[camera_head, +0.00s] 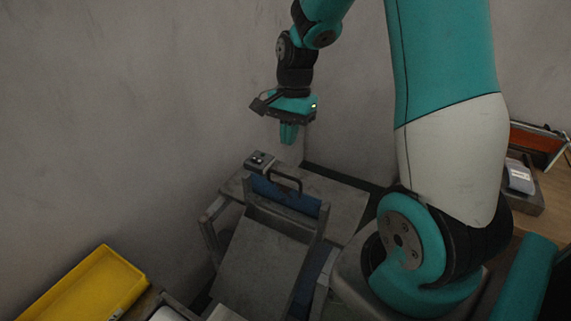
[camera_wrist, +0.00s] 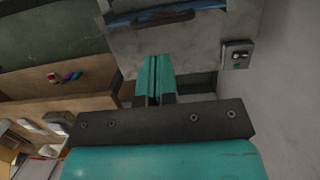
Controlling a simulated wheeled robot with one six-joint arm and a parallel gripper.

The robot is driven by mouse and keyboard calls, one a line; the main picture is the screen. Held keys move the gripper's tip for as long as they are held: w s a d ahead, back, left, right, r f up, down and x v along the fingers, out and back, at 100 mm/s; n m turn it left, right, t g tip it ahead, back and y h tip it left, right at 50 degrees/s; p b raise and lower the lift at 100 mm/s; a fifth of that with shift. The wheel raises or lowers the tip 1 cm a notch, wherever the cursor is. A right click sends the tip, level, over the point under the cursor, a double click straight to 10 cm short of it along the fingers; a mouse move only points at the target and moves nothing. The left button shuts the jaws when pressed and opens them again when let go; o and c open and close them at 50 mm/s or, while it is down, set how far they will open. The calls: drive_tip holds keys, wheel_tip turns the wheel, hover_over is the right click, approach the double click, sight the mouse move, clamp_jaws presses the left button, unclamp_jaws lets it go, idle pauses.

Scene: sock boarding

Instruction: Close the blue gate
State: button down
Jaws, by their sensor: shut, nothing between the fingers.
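The blue gate (camera_head: 292,199) is a blue panel set in a grey machine. A dark bar handle (camera_head: 285,178) rises at its top edge. In the wrist view, a blue strip of the gate (camera_wrist: 200,4) and the dark handle (camera_wrist: 152,20) show at the top edge. My gripper (camera_head: 289,140) hangs fingers down above and behind the handle, apart from it. In the wrist view, the gripper's teal fingers (camera_wrist: 154,62) are together with nothing between them. I cannot tell how far the gate stands open.
A small control box (camera_head: 260,161) sits on the machine near the handle; its green button shows in the wrist view (camera_wrist: 237,64). A sloping grey chute (camera_head: 258,262) lies in front of the gate. A yellow tray (camera_head: 84,287) is at lower left. A wall stands close behind.

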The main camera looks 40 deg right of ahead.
drive_tip(key=p, duration=0.1)
hover_over(286, 190)
wheel_tip(286, 190, down, 8)
drive_tip(key=shift+w+d+r, duration=0.1)
drive_tip(key=shift+w+d, duration=0.2)
drive_tip(key=shift+w, duration=0.05)
wheel_tip(286, 190, down, 7)
drive_tip(key=b, duration=0.4)
drive_tip(key=shift+s, duration=0.15)
drive_tip(key=shift+r, duration=0.1)
drive_tip(key=r+p, duration=0.5)
drive_tip(key=shift+w+d+r, duration=0.2)
drive_tip(key=shift+w+d, duration=0.1)
drive_tip(key=shift+d, duration=0.1)
wheel_tip(286, 190, up, 9)
drive_tip(key=d+b, duration=0.1)
drive_tip(key=b, duration=0.1)
drive_tip(key=shift+w+d, duration=0.4)
drive_tip(key=shift+w, duration=0.05)
